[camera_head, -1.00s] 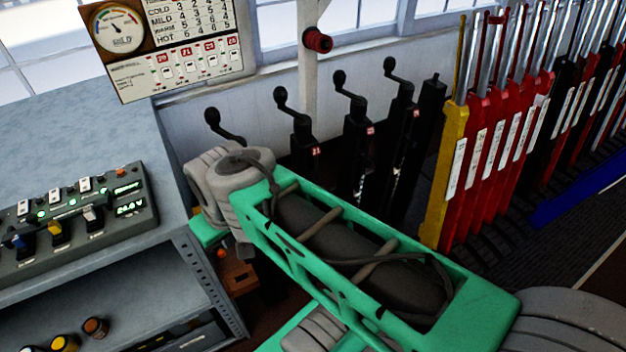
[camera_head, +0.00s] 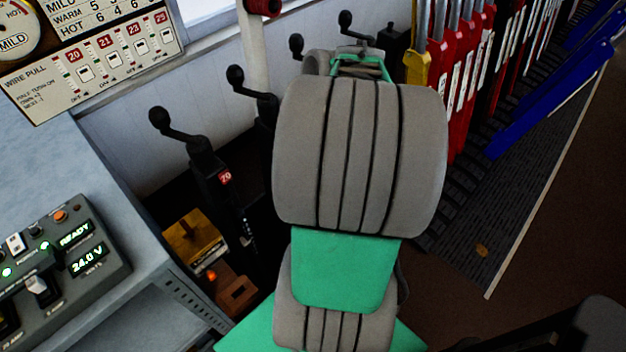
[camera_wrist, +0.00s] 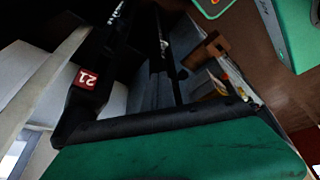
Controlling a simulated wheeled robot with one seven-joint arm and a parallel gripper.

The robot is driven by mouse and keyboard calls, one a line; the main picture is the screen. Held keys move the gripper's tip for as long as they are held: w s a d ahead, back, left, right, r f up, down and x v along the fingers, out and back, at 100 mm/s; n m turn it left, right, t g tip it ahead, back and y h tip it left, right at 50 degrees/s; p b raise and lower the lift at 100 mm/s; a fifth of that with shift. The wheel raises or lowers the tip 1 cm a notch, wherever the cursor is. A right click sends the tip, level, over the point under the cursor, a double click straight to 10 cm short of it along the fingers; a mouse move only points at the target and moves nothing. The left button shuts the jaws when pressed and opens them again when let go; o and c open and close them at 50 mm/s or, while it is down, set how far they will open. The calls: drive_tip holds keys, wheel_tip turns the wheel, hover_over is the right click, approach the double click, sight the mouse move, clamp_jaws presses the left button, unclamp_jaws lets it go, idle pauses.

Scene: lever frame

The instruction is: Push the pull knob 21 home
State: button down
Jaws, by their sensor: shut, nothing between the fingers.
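The number 21 plate (camera_wrist: 86,78), white on red, is on a black post in the wrist view, at left. In the head view, a black crank with a ball knob (camera_head: 235,73) stands second from the left, and my arm hides the post below it. I cannot tell which part is pull knob 21 or how far out it sits. My gripper (camera_wrist: 165,135) shows as a green body with a dark edge across the bottom of the wrist view, close to the post. It is shut and empty. Its fingertips are not clear, and contact cannot be judged.
Post 20 (camera_head: 225,178) with its crank stands left of my arm. A grey bench (camera_head: 110,165) with a control box (camera_head: 60,255) is at the left. Red levers (camera_head: 480,50) and blue levers (camera_head: 545,115) stand to the right. Open floor lies at lower right.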

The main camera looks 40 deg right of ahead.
drive_tip(key=s+d+f+n+t+y+b, duration=0.1)
drive_tip(key=s+d+f+n, duration=0.15)
drive_tip(key=s+d, duration=0.3)
drive_tip(key=s+d+f+n+t+y+b, duration=0.1)
drive_tip(key=s+d+f+n+t, duration=0.1)
drive_tip(key=s+d+n, duration=0.3)
drive_tip(key=w+a+f, duration=0.2)
drive_tip(key=w+f, duration=0.5)
drive_tip(key=w, duration=0.2)
drive_tip(key=shift+a+f+m+p, duration=0.3)
drive_tip(key=shift+f+m+p, duration=0.1)
drive_tip(key=shift+m+p, duration=0.05)
drive_tip(key=shift+w, duration=0.1)
